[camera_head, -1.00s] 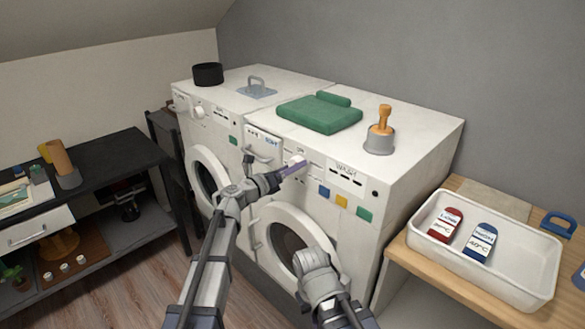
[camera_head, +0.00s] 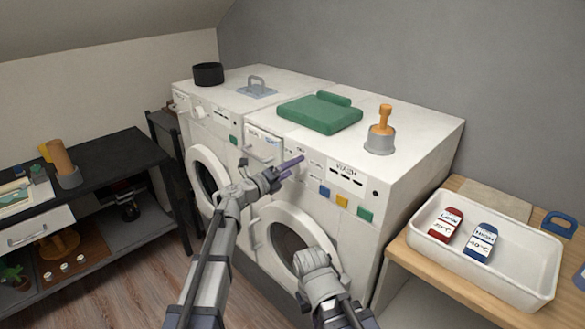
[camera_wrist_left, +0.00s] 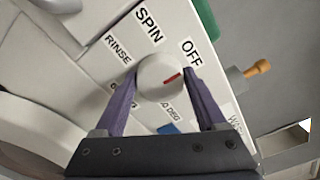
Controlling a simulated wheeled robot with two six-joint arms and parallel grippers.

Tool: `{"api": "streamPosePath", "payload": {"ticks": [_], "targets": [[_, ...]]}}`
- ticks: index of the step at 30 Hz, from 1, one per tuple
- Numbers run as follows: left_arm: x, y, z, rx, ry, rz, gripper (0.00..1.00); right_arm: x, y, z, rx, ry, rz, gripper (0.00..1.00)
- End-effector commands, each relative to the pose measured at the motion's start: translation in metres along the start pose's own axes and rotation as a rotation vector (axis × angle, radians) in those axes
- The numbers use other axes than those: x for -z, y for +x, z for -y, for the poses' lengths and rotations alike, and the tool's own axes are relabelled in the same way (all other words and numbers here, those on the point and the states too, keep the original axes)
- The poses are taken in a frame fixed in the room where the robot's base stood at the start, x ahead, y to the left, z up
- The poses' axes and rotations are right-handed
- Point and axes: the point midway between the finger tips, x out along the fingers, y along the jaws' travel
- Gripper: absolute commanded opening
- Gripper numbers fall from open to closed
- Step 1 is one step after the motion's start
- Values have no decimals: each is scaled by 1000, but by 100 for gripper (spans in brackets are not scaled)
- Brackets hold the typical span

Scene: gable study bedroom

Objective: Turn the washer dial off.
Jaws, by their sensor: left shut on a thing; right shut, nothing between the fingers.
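The washer (camera_head: 395,190) on the right has a round white dial (camera_wrist_left: 155,72) on its front panel. In the left wrist view, the dial's red mark points right and slightly up, just below the word OFF (camera_wrist_left: 190,53). SPIN and RINSE are printed to the left of OFF. My left gripper (camera_head: 297,166) is at the panel, its purple fingers on either side of the dial and shut on it. In the head view the fingers hide most of the dial. My right gripper (camera_head: 314,262) is low in front of the round door, shut and empty, its fingertips not clearly visible.
A second white machine (camera_head: 222,105) stands to the left. A green folded cloth (camera_head: 318,113) and an orange-handled tool in a grey cup (camera_head: 381,140) are on top. A white tray (camera_head: 530,275) with red and blue tags sits on the right table. A black shelf unit stands left.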

Motion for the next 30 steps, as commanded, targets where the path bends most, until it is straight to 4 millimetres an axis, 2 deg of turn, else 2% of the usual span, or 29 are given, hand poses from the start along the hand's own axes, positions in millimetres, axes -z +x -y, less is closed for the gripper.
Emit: {"api": "streamPosePath", "payload": {"ticks": [10, 11, 17, 25, 30], "targets": [[2, -1, 0, -1, 1, -3, 18, 0, 0, 0, 0, 0, 0, 0], [1, -1, 0, -1, 1, -3, 76, 0, 0, 0, 0, 0, 0, 0], [1, 0, 0, 0, 0, -2, 99, 0, 0, 0, 0, 0, 0, 0], [0, -2, 0, 0, -1, 0, 100, 0, 0, 0, 0, 0, 0, 0], [1, -23, 1, -1, -1, 1, 100, 0, 0, 0, 0, 0, 0, 0]]}}
